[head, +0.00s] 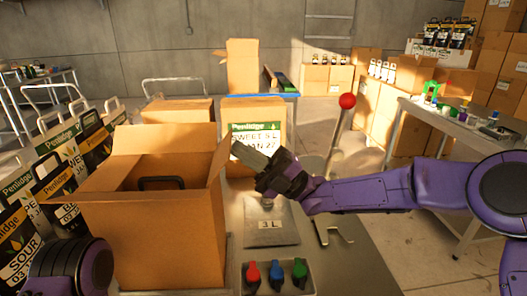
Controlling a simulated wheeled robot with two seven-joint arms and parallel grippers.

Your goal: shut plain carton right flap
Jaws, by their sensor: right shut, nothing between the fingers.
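The plain carton (150,240) stands open on the metal bench at the left. A black handle (162,182) shows inside it. Its right flap (217,160) stands up, leaning outward a little at the right rim. Its back flap (165,142) stands upright, and part of a left flap (70,197) shows at the left rim. My right gripper (240,150) is shut and empty, its tips just right of the right flap; I cannot tell whether they touch it. Part of my left arm (75,270) shows at the lower left; its gripper fingers are out of view.
On the bench (350,270) are a plate marked 3L (268,226), a tray with red, blue-black and green switches (275,274) and a metal bracket (335,232). A red-knobbed lever (347,102) rises behind my right arm. Printed bags (60,175) stand left of the carton.

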